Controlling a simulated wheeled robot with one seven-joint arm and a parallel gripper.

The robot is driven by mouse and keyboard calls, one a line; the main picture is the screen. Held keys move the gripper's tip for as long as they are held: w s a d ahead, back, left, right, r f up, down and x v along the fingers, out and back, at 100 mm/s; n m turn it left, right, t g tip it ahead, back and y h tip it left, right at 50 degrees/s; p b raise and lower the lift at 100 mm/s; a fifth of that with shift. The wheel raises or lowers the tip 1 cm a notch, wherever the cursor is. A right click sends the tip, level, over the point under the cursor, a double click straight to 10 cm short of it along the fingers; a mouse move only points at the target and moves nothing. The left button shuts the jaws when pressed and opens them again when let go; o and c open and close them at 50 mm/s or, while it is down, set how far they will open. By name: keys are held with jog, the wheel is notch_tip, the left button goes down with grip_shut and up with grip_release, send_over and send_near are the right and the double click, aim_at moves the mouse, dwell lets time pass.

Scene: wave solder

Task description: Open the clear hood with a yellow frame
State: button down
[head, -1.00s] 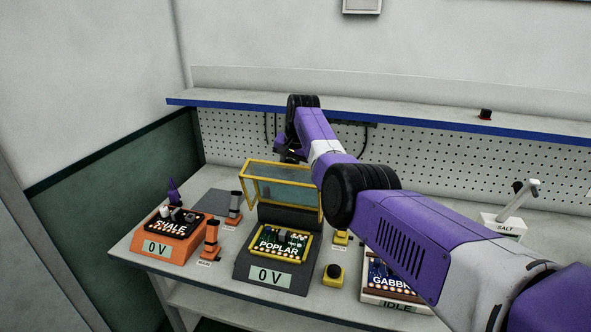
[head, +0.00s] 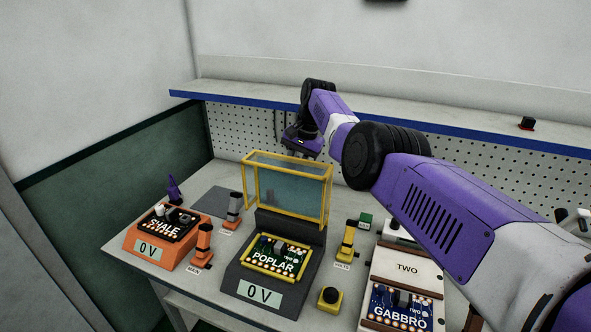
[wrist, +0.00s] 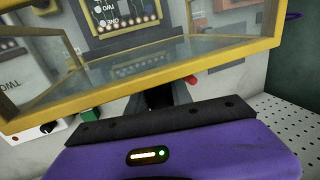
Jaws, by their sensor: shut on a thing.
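The clear hood with a yellow frame (head: 329,190) stands raised, roughly upright, at the back of the dark POPLAR unit (head: 240,270). The POPLAR board (head: 276,260) lies uncovered in front of it. My gripper (head: 302,148) is at the hood's top edge, towards the back. In the wrist view the yellow frame (wrist: 150,101) runs across just beyond my gripper (wrist: 163,97), and boards show through the clear panel. My gripper is shut on the hood; the fingertips and exact grip point are largely hidden by the frame and the gripper body.
An orange SHALE unit (head: 143,247) stands left. Orange-based posts (head: 200,247) and a yellow-based post (head: 346,240) flank the POPLAR unit. A yellow button box (head: 330,299) is in front. The GABBRO unit (head: 372,263) stands right. A blue-edged shelf (head: 235,104) and pegboard are behind.

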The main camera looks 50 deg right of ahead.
jog(key=c, duration=1.1)
grip_release()
jog(key=shift+f, duration=0.1)
jog(key=shift+c, duration=0.2)
jog(key=shift+v, duration=3.95)
jog(key=shift+f, duration=0.1)
